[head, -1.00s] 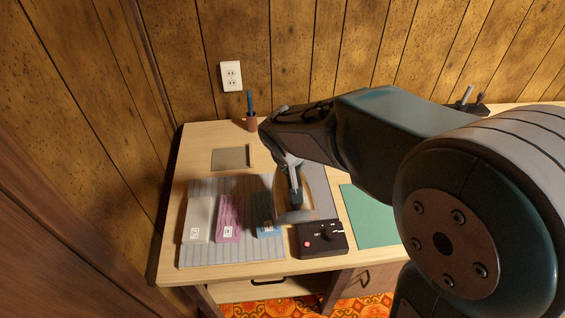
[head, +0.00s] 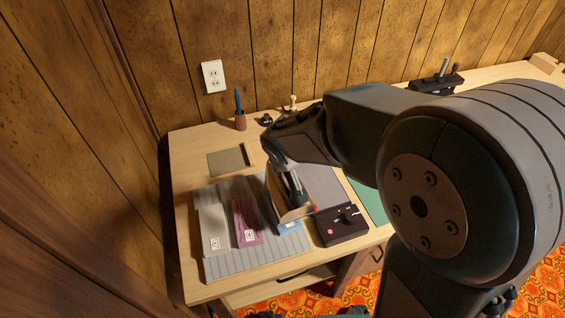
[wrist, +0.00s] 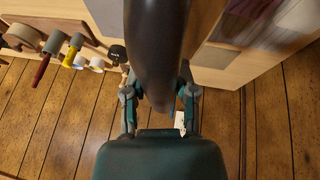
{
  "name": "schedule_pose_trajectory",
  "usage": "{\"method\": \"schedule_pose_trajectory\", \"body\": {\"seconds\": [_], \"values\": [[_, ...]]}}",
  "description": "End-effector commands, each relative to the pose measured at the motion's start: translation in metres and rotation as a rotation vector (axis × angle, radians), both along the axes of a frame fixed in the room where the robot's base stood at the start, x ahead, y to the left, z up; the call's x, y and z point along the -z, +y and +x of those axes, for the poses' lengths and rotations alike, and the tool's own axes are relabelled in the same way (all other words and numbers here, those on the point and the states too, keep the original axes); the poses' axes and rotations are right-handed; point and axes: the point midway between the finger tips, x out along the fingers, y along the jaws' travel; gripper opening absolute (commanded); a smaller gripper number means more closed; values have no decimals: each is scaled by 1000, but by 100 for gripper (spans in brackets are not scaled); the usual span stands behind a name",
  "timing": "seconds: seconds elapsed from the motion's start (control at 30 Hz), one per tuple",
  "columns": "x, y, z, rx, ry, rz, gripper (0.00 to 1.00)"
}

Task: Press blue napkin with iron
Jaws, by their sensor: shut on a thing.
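My gripper (head: 288,186) is shut on the iron (head: 292,208), a tan-sided body with a dark handle. In the wrist view, a long dark part of the iron (wrist: 158,45) lies between the fingers (wrist: 160,95). The iron is tilted in the head view, over the right part of the striped grey pad. The blue napkin (head: 289,226) shows as a light blue end with a white label at the iron's front edge. The rest of it is hidden by the iron and gripper or in shadow. I cannot tell whether the iron touches it.
A white napkin (head: 213,228) and a purple napkin (head: 247,218) lie left on the striped pad (head: 235,262). A black control box (head: 342,226) with a red button stands close right of the iron. A pen cup (head: 240,122) is at the back. A green mat (head: 371,202) lies right.

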Motion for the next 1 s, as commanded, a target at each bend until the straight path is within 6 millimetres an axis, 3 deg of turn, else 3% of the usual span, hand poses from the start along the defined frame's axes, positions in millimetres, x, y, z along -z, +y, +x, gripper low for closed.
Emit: {"method": "schedule_pose_trajectory", "body": {"seconds": [0.4,1.0], "values": [[37,4,0,-3,-1,-2,0],[44,6,0,-4,-2,-1,0]]}}
